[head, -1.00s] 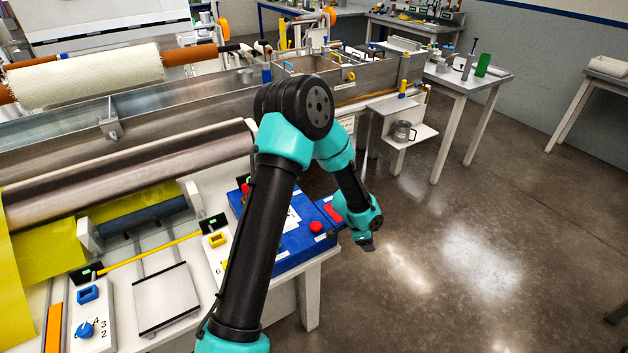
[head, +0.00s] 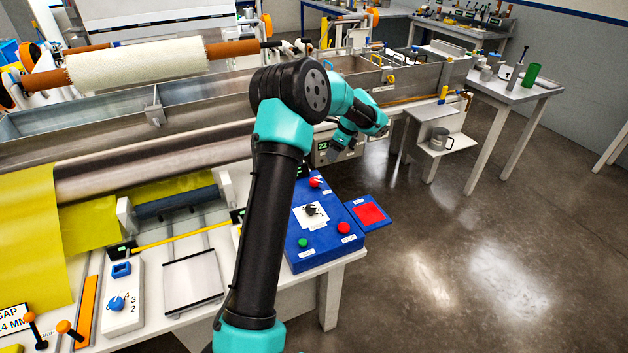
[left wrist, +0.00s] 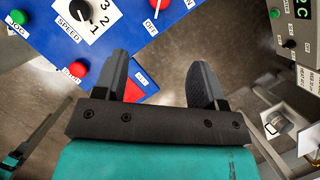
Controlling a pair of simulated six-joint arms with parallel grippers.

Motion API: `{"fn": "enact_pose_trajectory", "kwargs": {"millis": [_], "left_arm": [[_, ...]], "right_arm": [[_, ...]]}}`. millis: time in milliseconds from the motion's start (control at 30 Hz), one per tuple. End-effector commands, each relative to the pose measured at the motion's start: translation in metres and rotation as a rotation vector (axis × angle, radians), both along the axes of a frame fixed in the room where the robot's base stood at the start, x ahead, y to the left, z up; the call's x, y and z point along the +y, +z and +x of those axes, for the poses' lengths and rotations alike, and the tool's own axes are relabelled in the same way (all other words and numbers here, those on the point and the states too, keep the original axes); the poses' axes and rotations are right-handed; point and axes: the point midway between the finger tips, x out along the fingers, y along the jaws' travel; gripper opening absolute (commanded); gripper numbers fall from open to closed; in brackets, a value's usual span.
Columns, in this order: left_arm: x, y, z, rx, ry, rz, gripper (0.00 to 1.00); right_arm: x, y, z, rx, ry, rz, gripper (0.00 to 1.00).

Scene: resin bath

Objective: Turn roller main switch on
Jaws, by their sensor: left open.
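The blue control panel (head: 326,237) lies on the bench's right end. It carries a red rotary switch (head: 315,181) at its far edge, a black speed knob (head: 311,210), a green button (head: 303,243) and a red button (head: 344,228). In the left wrist view the red switch (left wrist: 156,4) is cut by the top edge, with an "OFF" label beside it. My left gripper (head: 343,147) is open and empty, above and beyond the panel's far side. Its fingers (left wrist: 160,70) are apart, with floor between them. My right gripper is not in view.
A blue plate with a red pad (head: 368,213) juts out right of the panel. A grey display box (head: 325,152) stands behind the gripper. A metal mug (head: 439,139) sits on a white shelf.

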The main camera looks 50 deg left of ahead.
Motion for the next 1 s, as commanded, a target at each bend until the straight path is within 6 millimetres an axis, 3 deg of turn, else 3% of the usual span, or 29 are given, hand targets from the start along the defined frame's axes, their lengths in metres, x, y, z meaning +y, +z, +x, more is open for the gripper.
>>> {"fn": "enact_pose_trajectory", "kwargs": {"millis": [333, 533, 767, 1000], "left_arm": [[0.005, 0.005, -0.003, 0.014, 0.008, 0.011, 0.64], [0.008, -0.002, -0.004, 0.014, 0.009, 0.010, 0.64], [0.017, -0.028, -0.009, 0.015, 0.010, 0.010, 0.64], [0.031, -0.066, -0.016, 0.015, 0.010, 0.010, 0.64]], "right_arm": [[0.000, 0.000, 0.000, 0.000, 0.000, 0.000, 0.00], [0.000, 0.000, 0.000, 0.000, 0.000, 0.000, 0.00], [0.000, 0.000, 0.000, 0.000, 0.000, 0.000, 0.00], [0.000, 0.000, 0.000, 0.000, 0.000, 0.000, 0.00]]}}
